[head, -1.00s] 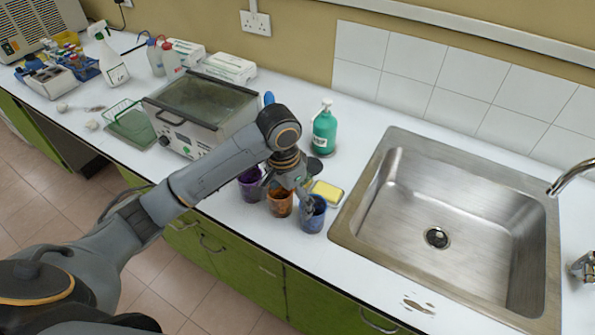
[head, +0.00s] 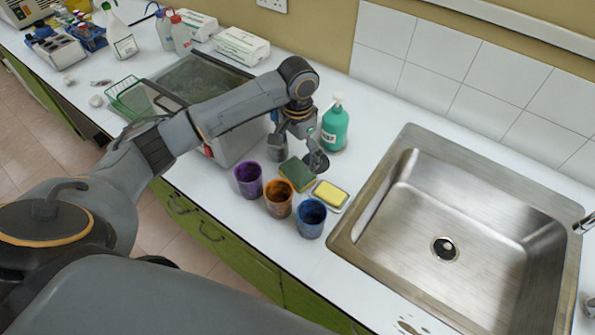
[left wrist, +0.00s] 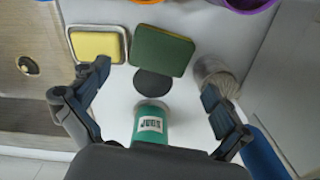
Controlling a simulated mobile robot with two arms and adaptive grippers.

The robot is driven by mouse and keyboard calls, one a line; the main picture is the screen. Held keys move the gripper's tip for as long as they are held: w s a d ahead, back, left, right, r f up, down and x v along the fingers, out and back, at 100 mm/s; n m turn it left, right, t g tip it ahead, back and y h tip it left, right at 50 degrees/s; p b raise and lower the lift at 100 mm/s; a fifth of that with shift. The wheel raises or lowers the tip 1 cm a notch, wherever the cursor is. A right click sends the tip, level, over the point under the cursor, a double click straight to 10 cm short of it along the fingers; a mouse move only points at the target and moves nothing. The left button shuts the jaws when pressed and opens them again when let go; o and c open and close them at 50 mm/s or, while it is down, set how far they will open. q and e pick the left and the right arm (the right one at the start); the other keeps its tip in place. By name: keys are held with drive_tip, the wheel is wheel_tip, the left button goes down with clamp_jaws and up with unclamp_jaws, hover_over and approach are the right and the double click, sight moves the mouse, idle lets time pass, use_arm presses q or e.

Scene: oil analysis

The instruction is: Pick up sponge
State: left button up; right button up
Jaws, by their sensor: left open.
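A green sponge with a yellow layer (head: 297,174) stands tilted on the counter behind the cups; it also shows in the left wrist view (left wrist: 162,50). A yellow block (head: 331,194) lies in a pale dish to its right, and I cannot tell whether it is soap or another sponge. My left gripper (head: 298,153) is open and empty, just behind and above the green sponge. In the left wrist view its fingers (left wrist: 153,88) are spread wide, with the green sponge ahead of them, not between them. My right gripper is not in view.
A green pump bottle (head: 335,127) stands close behind the gripper. Purple (head: 248,180), orange (head: 279,198) and blue (head: 311,218) cups stand in front of the sponge. The sink (head: 460,220) is to the right. A boxy bath (head: 205,90) is left. A brush-like thing (left wrist: 214,72) is near one finger.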

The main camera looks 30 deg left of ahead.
sight(297, 171)
use_arm(q)
drive_tip(key=shift+w+f, duration=0.25)
drive_tip(key=shift+f, duration=0.9)
wheel_tip(297, 171, down, 2)
drive_tip(key=shift+s+a+f+p, duration=0.1)
drive_tip(key=shift+s+f+p, duration=0.05)
drive_tip(key=shift+p, duration=0.65)
wheel_tip(297, 171, down, 2)
drive_tip(key=shift+f, duration=0.55)
drive_tip(key=c, duration=0.5)
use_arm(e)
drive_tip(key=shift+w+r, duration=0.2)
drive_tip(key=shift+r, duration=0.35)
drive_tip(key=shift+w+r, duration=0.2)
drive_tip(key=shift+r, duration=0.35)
use_arm(q)
drive_tip(key=shift+o, duration=0.2)
